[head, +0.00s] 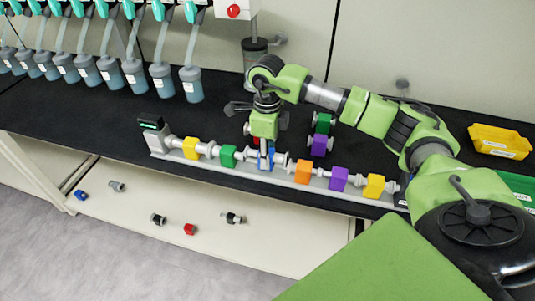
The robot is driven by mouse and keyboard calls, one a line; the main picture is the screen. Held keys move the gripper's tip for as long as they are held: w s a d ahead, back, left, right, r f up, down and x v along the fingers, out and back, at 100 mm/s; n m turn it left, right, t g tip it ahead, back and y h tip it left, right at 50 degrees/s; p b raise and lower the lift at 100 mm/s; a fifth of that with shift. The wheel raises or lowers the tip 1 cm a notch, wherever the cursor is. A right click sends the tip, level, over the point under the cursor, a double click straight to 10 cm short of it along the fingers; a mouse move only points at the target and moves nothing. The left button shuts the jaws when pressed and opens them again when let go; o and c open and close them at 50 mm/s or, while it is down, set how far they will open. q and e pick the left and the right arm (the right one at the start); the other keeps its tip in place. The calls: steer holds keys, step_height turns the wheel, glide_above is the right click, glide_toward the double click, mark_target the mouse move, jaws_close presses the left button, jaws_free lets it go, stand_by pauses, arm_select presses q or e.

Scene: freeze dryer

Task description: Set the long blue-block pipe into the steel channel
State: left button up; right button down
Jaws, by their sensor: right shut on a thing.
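My right gripper (266,153) points down and is shut on the blue-block pipe (265,163), with the blue block between its fingers. The pipe is at the steel channel (270,182), in line between a green-block piece (227,156) and an orange-block piece (303,171). The fingers partly hide it, so I cannot tell whether it is fully seated. A yellow-block piece (190,147) is at the left. A purple-block piece (338,178) and another yellow-block piece (373,186) are at the right. My left gripper is not in view.
Behind the channel, pieces with a green block (322,123) and a purple block (319,145) stand on the black bench (215,118). Flasks (191,85) hang at the back left. A yellow bin (499,141) is at the right. Small fittings lie on the lower shelf (140,215).

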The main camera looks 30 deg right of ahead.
steer(key=shift+f+b, duration=0.95)
steer(key=shift+f, duration=0.2)
stand_by(0.9)
steer(key=c, duration=1.5)
jaws_free()
step_height(320, 180, up, 12)
steer(key=shift+r, duration=0.1)
